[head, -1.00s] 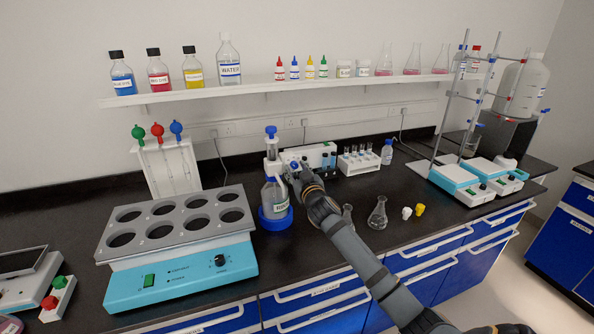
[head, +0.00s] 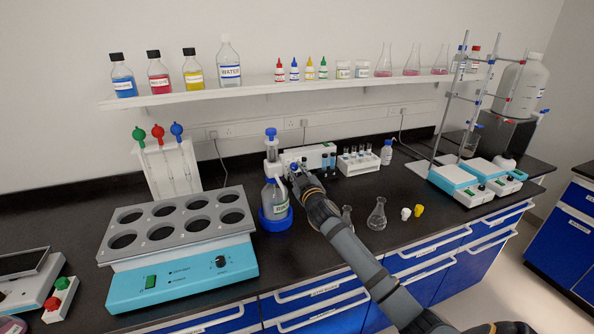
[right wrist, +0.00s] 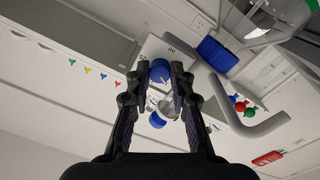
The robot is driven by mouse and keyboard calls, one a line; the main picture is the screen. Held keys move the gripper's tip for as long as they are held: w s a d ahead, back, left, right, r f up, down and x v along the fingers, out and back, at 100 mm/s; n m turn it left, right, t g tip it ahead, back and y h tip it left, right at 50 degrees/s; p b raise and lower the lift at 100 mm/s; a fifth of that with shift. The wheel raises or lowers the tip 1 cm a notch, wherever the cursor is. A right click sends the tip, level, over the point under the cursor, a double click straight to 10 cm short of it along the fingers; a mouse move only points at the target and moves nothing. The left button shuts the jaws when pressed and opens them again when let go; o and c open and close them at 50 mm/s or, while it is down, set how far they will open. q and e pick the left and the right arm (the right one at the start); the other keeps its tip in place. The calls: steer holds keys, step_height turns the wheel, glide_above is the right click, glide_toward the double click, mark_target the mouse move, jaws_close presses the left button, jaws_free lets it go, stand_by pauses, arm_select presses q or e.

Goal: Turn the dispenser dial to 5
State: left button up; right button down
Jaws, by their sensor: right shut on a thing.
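The dispenser bottle (head: 269,196) stands upright in a blue base ring (head: 276,222) on the black bench, with a white dispenser head and a blue top (head: 271,132). My right gripper (head: 296,169) is at the right side of the dispenser head. In the right wrist view, its two dark fingers (right wrist: 160,76) are closed in around the small blue dial (right wrist: 160,68). The numbers on the dial cannot be read. My left gripper is not in view.
A white box (head: 318,152) and a test tube rack (head: 358,162) stand behind and right of my gripper. A teal heating block (head: 180,280) is at left. Flasks (head: 377,213) stand to the right, near my right arm. A shelf (head: 300,85) with bottles runs above.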

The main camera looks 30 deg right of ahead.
steer(key=n+p, duration=0.2)
steer(key=n, duration=0.3)
steer(key=shift+n, duration=0.3)
stand_by(0.4)
steer(key=c, duration=1.2)
jaws_free()
steer(key=shift+o, duration=0.2)
steer(key=shift+s, duration=0.25)
steer(key=v, duration=1.1)
steer(key=shift+s+f, duration=0.15)
steer(key=shift+s, duration=0.1)
